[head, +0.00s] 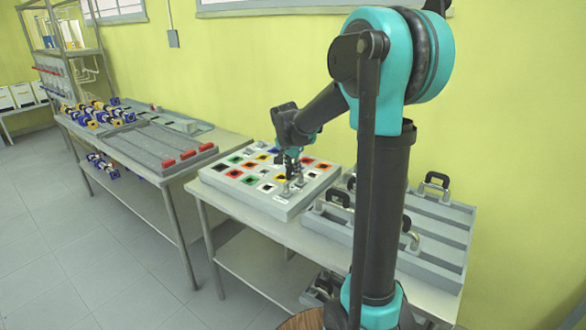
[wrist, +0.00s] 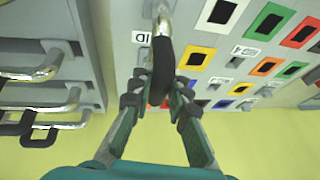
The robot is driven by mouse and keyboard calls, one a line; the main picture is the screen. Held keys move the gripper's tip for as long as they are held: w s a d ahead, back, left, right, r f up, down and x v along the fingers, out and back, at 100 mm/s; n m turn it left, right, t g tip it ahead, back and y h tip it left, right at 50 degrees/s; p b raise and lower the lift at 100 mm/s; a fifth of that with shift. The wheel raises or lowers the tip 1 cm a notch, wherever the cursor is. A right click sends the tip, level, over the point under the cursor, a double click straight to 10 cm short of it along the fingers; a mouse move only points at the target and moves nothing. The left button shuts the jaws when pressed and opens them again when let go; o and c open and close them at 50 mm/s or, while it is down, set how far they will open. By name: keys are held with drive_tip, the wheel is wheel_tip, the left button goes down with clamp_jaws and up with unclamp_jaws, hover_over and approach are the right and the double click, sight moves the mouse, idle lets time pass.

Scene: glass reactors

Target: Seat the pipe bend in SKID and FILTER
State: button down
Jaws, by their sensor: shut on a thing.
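My gripper (wrist: 162,88) is shut on the pipe bend (wrist: 163,52), around its black middle part; the bend also has a bright metal end near the top edge of the wrist view. In the head view my gripper (head: 293,157) is above the right part of a grey board (head: 238,196) with coloured square frames around dark openings. The bend is over the board's left part in the wrist view. A white label (wrist: 140,38) beside the bend shows only "ID" clearly. I cannot read FILTER on any label. Whether the bend's ends are in openings cannot be told.
A grey rack (head: 452,240) with several black-and-metal pipe bends stands right of the board; these bends (wrist: 50,98) also show at left in the wrist view. Another table (head: 165,180) on the left holds trays with red-handled and blue-yellow parts. A yellow wall is close behind.

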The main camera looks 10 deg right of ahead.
drive_tip(key=c, duration=1.4)
unclamp_jaws()
drive_tip(key=shift+o, duration=0.2)
drive_tip(key=shift+r, duration=0.1)
drive_tip(key=shift+r, duration=4.35)
